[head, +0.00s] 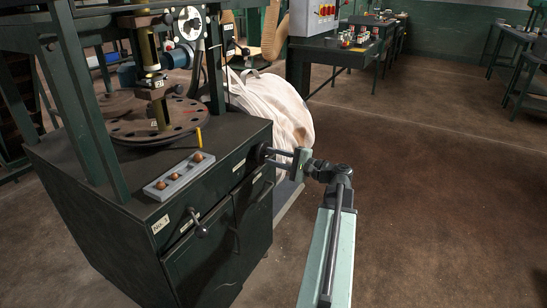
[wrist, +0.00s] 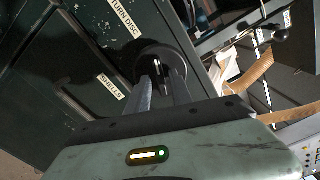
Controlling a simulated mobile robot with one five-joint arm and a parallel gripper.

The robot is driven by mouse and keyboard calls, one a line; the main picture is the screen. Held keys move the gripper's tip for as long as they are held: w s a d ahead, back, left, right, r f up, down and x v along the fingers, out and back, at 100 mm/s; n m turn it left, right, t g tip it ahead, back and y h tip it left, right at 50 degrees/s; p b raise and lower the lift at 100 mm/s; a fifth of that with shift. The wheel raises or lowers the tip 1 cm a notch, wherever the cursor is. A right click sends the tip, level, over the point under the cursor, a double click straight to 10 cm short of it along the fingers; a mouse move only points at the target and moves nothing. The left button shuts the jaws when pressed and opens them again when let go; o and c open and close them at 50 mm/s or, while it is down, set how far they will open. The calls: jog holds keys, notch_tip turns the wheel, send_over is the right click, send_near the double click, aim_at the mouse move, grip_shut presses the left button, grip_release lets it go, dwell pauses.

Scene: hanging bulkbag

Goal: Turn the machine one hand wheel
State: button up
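The machine one cabinet (head: 135,215) is dark green and carries a "No. 1" label. In the wrist view the wheel (wrist: 153,58) is a dark disc near a "TURN DISC" label. My gripper (head: 273,157) reaches the wheel from the right. In the wrist view the two grey fingers of my gripper (wrist: 161,80) are apart and their tips are at the middle of the wheel. The tips partly hide the hub. I cannot tell whether they press on it.
A round metal disc (head: 160,120) and a grey tray (head: 178,178) with brown knobs are on the cabinet top. A lever (head: 198,225) sticks out of the front. A pale bulk bag (head: 270,105) is behind the machine. The floor (head: 430,190) at the right is clear.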

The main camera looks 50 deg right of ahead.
jog(key=v, duration=0.7)
jog(key=shift+s, duration=0.35)
jog(key=shift+d, duration=0.1)
